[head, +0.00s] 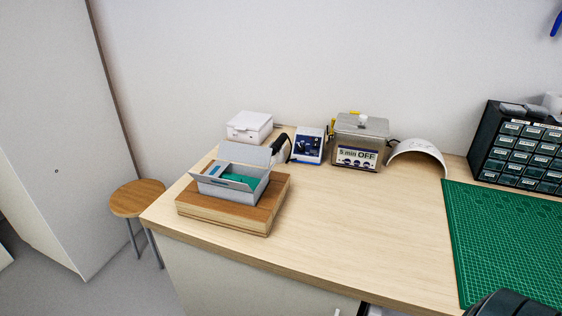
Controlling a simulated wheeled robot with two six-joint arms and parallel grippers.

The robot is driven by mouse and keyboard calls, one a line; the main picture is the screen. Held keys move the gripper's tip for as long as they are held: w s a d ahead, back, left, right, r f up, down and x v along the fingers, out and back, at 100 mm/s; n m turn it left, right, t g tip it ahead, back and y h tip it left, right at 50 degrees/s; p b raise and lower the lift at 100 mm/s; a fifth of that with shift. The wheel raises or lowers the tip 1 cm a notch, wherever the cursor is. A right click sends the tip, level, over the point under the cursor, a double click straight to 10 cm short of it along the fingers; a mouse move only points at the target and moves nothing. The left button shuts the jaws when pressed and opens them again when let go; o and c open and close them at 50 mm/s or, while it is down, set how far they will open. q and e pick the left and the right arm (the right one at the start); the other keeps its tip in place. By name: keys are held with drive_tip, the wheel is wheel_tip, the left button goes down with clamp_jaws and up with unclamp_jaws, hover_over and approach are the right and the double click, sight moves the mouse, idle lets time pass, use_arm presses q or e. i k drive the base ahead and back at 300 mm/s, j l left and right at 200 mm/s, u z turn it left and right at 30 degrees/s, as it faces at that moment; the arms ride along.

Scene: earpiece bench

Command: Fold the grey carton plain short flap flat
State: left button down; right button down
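The grey carton (228,195) stands open on a thick wooden block (245,221) at the left of the bench. A wide flap (245,153) stands up along its back edge. A narrow grey flap edge (222,183) runs along the front rim. A small flap seems to stick out at the left end. Inside I see a teal-green insert (238,179) and a small blue patch. Which flap is the plain short one, I cannot tell at this size. Neither of my grippers shows clearly in the head view.
Behind the carton stand a white box (249,126), a blue-and-white box (308,146), a metal box labelled "5 min OFF" (360,144) and a white arch (418,154). A green mat (505,235) and drawer cabinet (520,150) are right. The bench middle is clear. A stool (137,198) stands left.

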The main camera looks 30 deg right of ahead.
sight(268, 171)
drive_tip(key=z, duration=0.95)
drive_tip(key=k, duration=0.1)
drive_tip(key=z, duration=0.05)
